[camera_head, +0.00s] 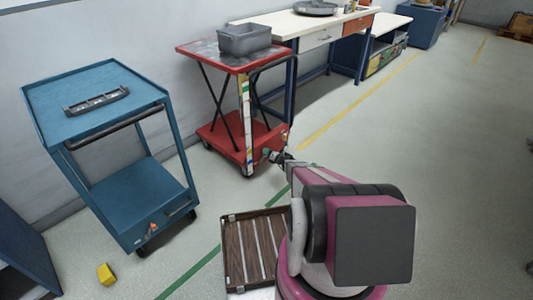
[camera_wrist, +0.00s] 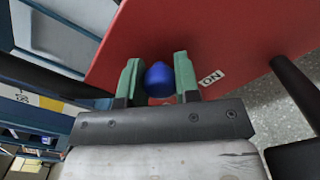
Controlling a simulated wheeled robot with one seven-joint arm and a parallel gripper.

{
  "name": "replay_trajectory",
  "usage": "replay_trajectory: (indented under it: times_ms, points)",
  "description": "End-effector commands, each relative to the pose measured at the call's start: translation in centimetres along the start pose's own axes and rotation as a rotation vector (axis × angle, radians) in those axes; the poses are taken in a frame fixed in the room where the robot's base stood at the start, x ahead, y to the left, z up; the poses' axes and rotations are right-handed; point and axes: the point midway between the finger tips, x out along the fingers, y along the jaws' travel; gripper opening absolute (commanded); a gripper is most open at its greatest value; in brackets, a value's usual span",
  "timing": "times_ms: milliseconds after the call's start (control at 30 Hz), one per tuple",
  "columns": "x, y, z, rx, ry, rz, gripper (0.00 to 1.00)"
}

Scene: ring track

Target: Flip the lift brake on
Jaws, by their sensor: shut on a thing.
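The red lift cart (camera_head: 222,150) stands near the wall, with a red top and a red base joined by dark crossed legs. My gripper (camera_head: 270,154) reaches the right side of the cart's base. In the wrist view the green fingers of my gripper (camera_wrist: 159,82) are on either side of a rounded blue knob (camera_wrist: 158,74), shut on it. The knob stands in front of a red surface (camera_wrist: 228,35) of the cart. A white "ON" label (camera_wrist: 211,77) lies just right of the right finger. The lever's stem is hidden.
A blue trolley (camera_head: 70,125) with a black tray stands on the left. A grey bin (camera_head: 244,40) sits on the cart's top. A brown slatted platform (camera_head: 230,255) and a yellow block (camera_head: 106,274) lie on the floor. The floor on the right is clear.

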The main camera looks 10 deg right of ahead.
Motion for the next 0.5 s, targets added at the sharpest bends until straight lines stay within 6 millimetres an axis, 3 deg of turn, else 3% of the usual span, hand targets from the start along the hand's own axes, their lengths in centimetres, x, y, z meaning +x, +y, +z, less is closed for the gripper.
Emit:
replay_trajectory:
  times_ms: [433,467,500]
  points:
    - [-0.02,-0.12,0.01,0.008,0.000,-0.002,0.00]
    - [-0.01,-0.11,0.01,0.008,0.000,-0.001,0.40]
    - [-0.01,-0.12,0.01,0.008,0.000,-0.001,0.53]
